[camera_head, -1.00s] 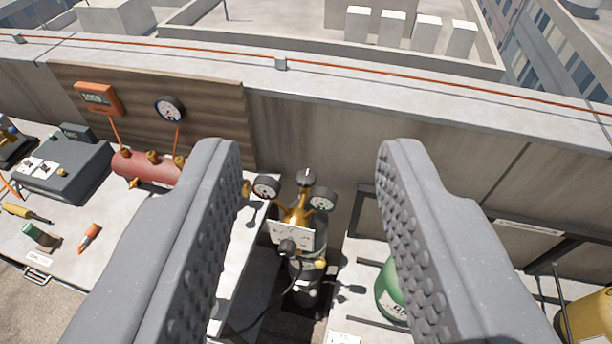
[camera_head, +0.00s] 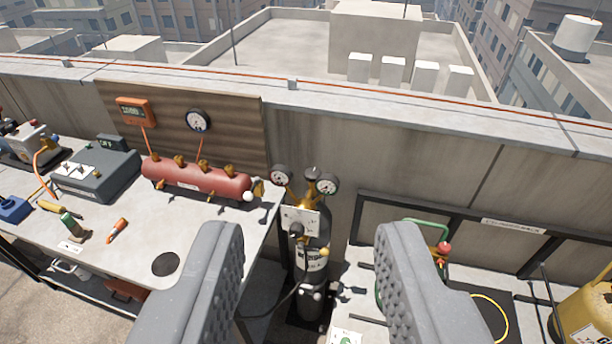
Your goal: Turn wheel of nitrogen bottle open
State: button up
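The nitrogen bottle (camera_head: 314,258) is a dark grey cylinder with a pale label, standing upright between the bench and the rack on the right. Its brass regulator carries two round gauges (camera_head: 327,184) at the top, with a small dark knob (camera_head: 312,172) between them and a white plate in front. I cannot tell which of these is the wheel. My gripper (camera_head: 312,236) is open and empty, its two grey fingers wide apart. The bottle shows between the fingers, farther off, and nothing touches them.
The bench (camera_head: 215,225) on the left holds a red manifold (camera_head: 195,178), a grey case (camera_head: 95,175) and small tools. A low wall (camera_head: 420,150) runs behind. A dark-framed rack and a yellow cylinder (camera_head: 585,310) stand at right. A black hose hangs beside the bottle.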

aim_at(311, 175)
jog(key=u, duration=0.15)
jog(key=i, duration=1.3)
jog(key=z, duration=0.3)
